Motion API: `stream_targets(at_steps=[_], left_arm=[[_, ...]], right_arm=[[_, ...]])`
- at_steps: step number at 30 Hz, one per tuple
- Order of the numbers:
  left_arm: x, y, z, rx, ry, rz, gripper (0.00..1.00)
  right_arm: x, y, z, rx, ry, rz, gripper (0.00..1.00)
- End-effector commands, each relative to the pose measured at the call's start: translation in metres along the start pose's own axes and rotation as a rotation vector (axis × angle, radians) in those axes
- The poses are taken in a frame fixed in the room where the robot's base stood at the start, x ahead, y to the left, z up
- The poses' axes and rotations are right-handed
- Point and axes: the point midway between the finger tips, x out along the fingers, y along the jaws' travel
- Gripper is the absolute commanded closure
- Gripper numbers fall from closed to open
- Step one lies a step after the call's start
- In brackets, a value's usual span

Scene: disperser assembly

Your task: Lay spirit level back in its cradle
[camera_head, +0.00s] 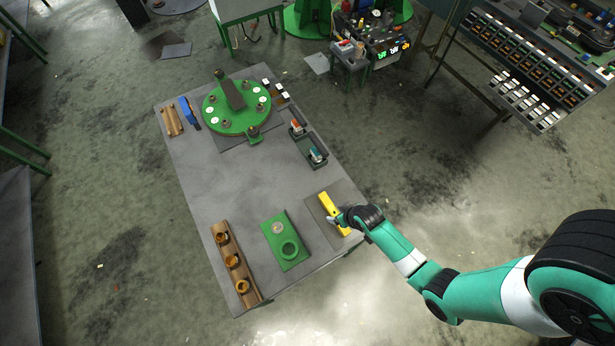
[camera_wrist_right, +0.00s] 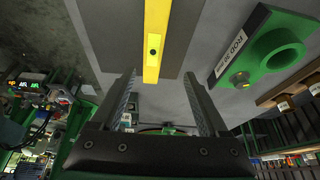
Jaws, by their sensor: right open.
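The yellow spirit level (camera_head: 329,206) lies over a dark rectangular pad (camera_head: 315,212) at the table's right front edge; the cradle itself cannot be made out apart from this pad. My right gripper (camera_head: 340,219) is at the level's near end. In the right wrist view the level (camera_wrist_right: 155,35) runs down the picture, with a small dark round spot on it, and its end lies between the open fingers (camera_wrist_right: 160,78). There is a gap on both sides, so the gripper does not hold it. My left gripper is not in view.
A green plate with a ring (camera_head: 289,249) lies left of the pad. A brown rack with several rings (camera_head: 233,262) stands at the left front. A green turntable (camera_head: 238,122) and dark bins (camera_head: 312,152) sit farther back. The table's middle is clear.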

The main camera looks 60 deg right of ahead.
Motion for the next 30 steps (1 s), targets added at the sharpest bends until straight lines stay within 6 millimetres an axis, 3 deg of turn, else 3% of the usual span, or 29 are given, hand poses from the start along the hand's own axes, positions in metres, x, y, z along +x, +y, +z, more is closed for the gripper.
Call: stream_targets(at_steps=[1,2,8,11,19,26,30], left_arm=[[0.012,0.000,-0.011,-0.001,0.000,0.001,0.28],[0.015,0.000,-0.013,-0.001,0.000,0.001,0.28],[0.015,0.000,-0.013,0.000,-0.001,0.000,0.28],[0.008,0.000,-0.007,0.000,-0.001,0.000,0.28],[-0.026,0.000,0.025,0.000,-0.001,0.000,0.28],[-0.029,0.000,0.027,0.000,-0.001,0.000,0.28],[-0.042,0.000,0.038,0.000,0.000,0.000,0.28]], right_arm=[[-0.015,0.005,0.005,0.014,-0.017,0.007,0.22],[-0.018,0.007,0.007,0.019,-0.022,0.009,0.22],[-0.018,0.011,0.008,0.032,-0.024,0.015,0.22],[-0.009,0.010,0.009,0.031,-0.022,0.014,0.22],[0.042,0.010,0.011,0.031,-0.021,0.014,0.22],[0.048,0.010,0.008,0.030,-0.021,0.014,0.22],[0.070,0.007,0.010,0.029,-0.022,0.014,0.22]])
